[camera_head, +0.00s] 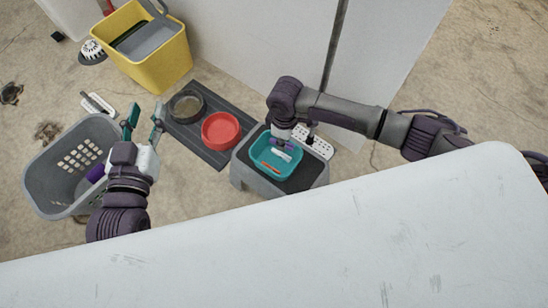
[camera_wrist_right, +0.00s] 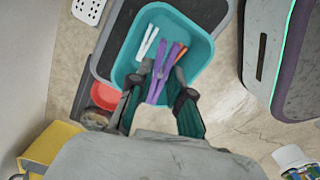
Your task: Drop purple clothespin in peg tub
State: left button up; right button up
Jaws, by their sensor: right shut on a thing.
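The peg tub (camera_head: 260,171) is a teal tub on a grey, dark-topped stool, with white and orange pegs inside. In the right wrist view the tub (camera_wrist_right: 196,28) holds white pegs (camera_wrist_right: 148,42), and purple shows at its middle. My right gripper (camera_head: 280,143) is over the tub, pointing down. In the wrist view my right gripper (camera_wrist_right: 160,78) is shut on the purple clothespin (camera_wrist_right: 156,86), which lines up with the tub; how far above the bottom it is, I cannot tell. My left gripper (camera_head: 144,117) is open and empty beside the laundry basket.
The stool (camera_head: 245,183) stands by a dark mat (camera_head: 215,155) with a red bowl (camera_head: 221,130) and a dark bowl (camera_head: 186,106). A grey basket (camera_head: 50,170) is at left, a yellow bucket (camera_head: 160,60) behind. A white surface (camera_head: 330,245) fills the front.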

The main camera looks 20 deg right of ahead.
jog(key=o, duration=0.8)
notch_tip(320, 180, up, 12)
dwell(0.6)
